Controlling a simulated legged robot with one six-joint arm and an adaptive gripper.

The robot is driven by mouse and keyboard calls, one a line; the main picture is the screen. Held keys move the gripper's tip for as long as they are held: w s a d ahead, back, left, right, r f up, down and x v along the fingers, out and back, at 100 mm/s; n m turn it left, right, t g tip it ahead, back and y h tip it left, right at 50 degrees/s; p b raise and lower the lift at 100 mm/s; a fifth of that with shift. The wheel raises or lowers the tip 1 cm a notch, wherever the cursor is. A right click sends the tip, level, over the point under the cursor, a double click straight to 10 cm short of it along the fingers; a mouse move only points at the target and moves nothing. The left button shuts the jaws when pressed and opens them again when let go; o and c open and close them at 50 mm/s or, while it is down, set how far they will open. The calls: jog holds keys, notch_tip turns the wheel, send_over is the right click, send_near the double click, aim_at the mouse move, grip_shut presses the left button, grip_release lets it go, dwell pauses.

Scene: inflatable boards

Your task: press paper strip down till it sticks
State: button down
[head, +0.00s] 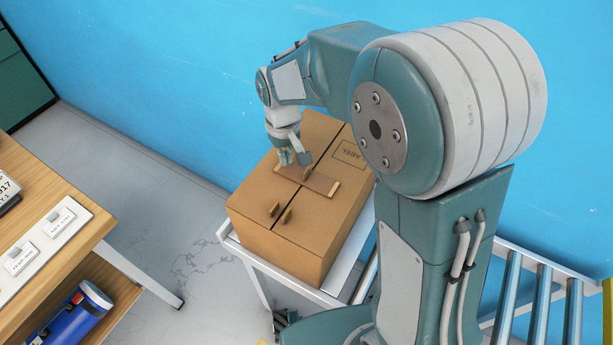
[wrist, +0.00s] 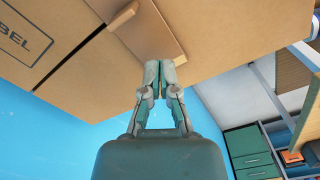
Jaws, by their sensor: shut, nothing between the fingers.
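A brown paper strip (head: 318,182) lies across the seam on top of a cardboard box (head: 290,245). In the wrist view the strip (wrist: 152,30) runs up from my fingertips, and the box top (wrist: 220,28) fills the upper part. My gripper (head: 303,161) is shut and empty, pointing down at the far-left end of the strip. In the wrist view my gripper's fingertips (wrist: 160,68) meet at the strip's near end and cover part of it. I cannot tell whether they touch it.
Small wooden tabs (head: 286,216) stand on the box top, and a printed label (head: 350,152) is at its back right. The box sits on a white stand (head: 233,246). A roller conveyor (head: 540,300) is at right, a wooden bench (head: 45,200) at left. A blue wall is behind.

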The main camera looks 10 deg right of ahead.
jog(key=shift+d+f, duration=0.2)
jog(key=shift+f, duration=0.2)
jog(key=shift+a+f, duration=0.1)
jog(key=shift+f, duration=0.25)
jog(key=shift+f, duration=0.4)
dwell(0.5)
jog(key=shift+r, duration=3)
